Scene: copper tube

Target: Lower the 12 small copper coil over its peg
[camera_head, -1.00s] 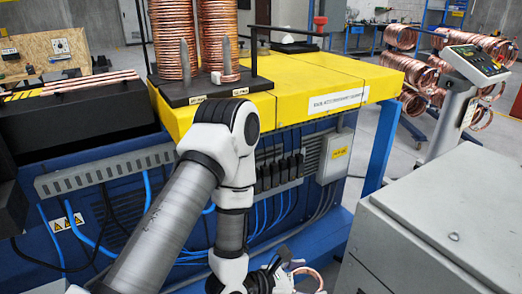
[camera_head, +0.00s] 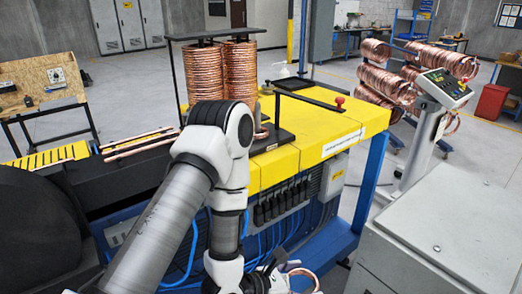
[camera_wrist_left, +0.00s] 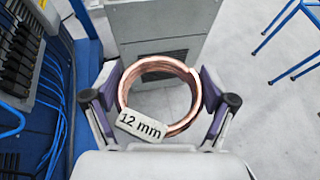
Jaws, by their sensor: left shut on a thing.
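My left gripper (camera_wrist_left: 160,98) is shut on a small copper coil (camera_wrist_left: 127,84) with a white "12 mm" tag (camera_wrist_left: 141,126). In the head view the coil (camera_head: 305,275) shows at the bottom edge, held low in front of the yellow-topped bench, well away from the pegs. A grey peg (camera_head: 257,112) stands on the black base plate (camera_head: 276,142) on the bench, with a copper ring around its foot (camera_head: 262,133). My left arm hides the left part of the plate, and no other peg shows clearly. My right gripper is not in view.
Two tall copper coil stacks (camera_head: 240,70) stand behind the peg under a black bar frame. A black rod with a red knob (camera_head: 339,101) reaches across the yellow bench top (camera_head: 340,125). A grey cabinet (camera_head: 440,240) stands at the right. Floor between bench and cabinet is free.

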